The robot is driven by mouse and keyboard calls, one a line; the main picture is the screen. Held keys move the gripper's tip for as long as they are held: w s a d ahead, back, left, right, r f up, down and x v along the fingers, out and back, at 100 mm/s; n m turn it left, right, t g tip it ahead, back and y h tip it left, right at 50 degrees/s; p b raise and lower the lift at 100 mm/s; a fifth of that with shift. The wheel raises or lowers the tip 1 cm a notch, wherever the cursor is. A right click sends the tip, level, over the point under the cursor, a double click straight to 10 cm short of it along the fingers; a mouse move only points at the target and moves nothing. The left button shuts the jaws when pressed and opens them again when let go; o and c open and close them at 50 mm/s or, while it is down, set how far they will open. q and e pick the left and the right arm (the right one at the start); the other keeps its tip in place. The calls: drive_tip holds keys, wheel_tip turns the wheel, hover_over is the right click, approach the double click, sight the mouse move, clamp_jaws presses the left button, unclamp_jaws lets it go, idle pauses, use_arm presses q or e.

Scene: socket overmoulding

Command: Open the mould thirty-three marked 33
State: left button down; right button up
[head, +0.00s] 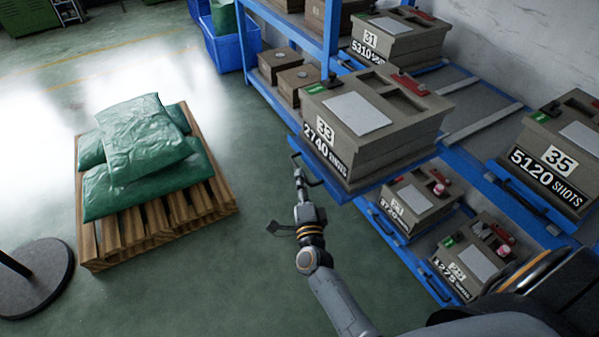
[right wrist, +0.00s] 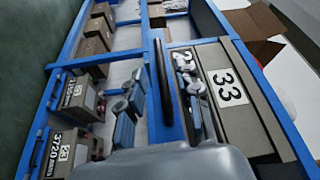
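Mould 33 (head: 352,150) is a grey-brown block marked "33" and "2740 shots". It sits on a blue tray (head: 345,192) that juts out of the rack past its neighbours. Its top carries a pale plate, a green tag and a red part. In the right wrist view the "33" label (right wrist: 228,88) is at the right. My right gripper (head: 303,180) is at the dark handle at the tray's front. In the right wrist view its fingers (right wrist: 157,100) are apart, one on each side of the handle bar (right wrist: 162,75); contact cannot be told. My left gripper is not in view.
Mould 31 (head: 405,42) stands behind and mould 35 (head: 562,150) to the right on the blue rack. Smaller moulds (head: 425,200) sit on the lower shelf. A wooden pallet (head: 160,225) with green sacks (head: 140,140) stands left. Green floor between pallet and rack is clear.

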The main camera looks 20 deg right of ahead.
drive_tip(key=v, duration=0.8)
drive_tip(key=s+a+f+n+g+y, duration=0.2)
drive_tip(key=s+f+n, duration=0.2)
drive_tip(key=f, duration=0.5)
drive_tip(key=s+a+f+n+g+y, duration=0.3)
drive_tip(key=s+f+n, duration=0.1)
drive_tip(key=f, duration=0.5)
drive_tip(key=s+a+f+n+g+y, duration=0.25)
drive_tip(key=f+n, duration=0.25)
drive_tip(key=f, duration=0.4)
drive_tip(key=s+d+f+n+g, duration=0.3)
drive_tip(key=s+f, duration=0.2)
drive_tip(key=s, duration=0.5)
drive_tip(key=s+d+f+n+g+h, duration=0.1)
drive_tip(key=s+d+f+n+g, duration=0.1)
drive_tip(key=s+f, duration=0.4)
drive_tip(key=s+d+f+n+g, duration=0.3)
drive_tip(key=s+f, duration=0.3)
drive_tip(key=s, duration=0.8)
drive_tip(key=shift+s+d+f+n+g+h, duration=0.2)
drive_tip(key=shift+d+n+g+h, duration=0.15)
drive_tip(key=shift+n+g, duration=0.3)
